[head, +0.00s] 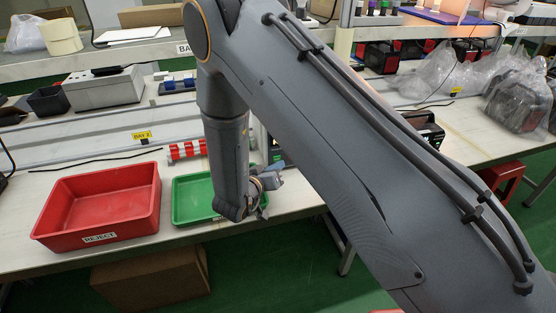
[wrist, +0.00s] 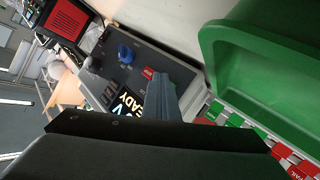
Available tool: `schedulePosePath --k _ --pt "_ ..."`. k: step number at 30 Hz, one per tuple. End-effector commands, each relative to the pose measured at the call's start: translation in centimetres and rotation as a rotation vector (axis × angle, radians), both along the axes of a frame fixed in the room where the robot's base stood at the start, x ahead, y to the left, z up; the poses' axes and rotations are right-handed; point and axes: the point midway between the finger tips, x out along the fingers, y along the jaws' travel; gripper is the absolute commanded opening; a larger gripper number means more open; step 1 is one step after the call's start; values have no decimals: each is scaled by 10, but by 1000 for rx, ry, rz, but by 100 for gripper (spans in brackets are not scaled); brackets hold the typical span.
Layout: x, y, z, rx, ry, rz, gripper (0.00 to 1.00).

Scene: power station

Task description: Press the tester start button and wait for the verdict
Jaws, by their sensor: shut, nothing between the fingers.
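The tester (wrist: 150,50) is a dark grey box in the wrist view, its face tilted in the picture. A round blue knob-like part (wrist: 126,54) stands out from that face, and a small red piece with light lettering (wrist: 148,73) sits near it. I cannot tell for sure which is the start button. The black display (wrist: 128,100) shows "READY" in white letters, partly covered by my gripper (wrist: 158,82). My gripper is shut and empty, its tip over the tester face; contact cannot be told. In the head view my arm hides most of the tester.
A green tray (head: 190,215) lies beside my gripper, and a red bin (head: 100,235) labelled REJECT stands to its left. Red and white pieces (head: 187,150) lie behind the tray. A shelf runs along the back. Bagged items (head: 515,100) crowd the right.

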Motion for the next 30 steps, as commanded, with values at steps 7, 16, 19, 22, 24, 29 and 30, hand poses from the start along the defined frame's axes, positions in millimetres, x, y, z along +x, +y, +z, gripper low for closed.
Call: schedulePosePath --k 7,16,19,22,24,29,30 --pt "0 0 0 0 0 0 0" --pt "5 1 0 2 -1 -1 0" --pt "7 2 0 1 0 0 0" --pt "8 3 0 0 0 0 0" --pt "8 3 0 0 0 0 0" --pt "8 2 0 0 0 0 0" --pt "8 3 0 0 0 0 0"
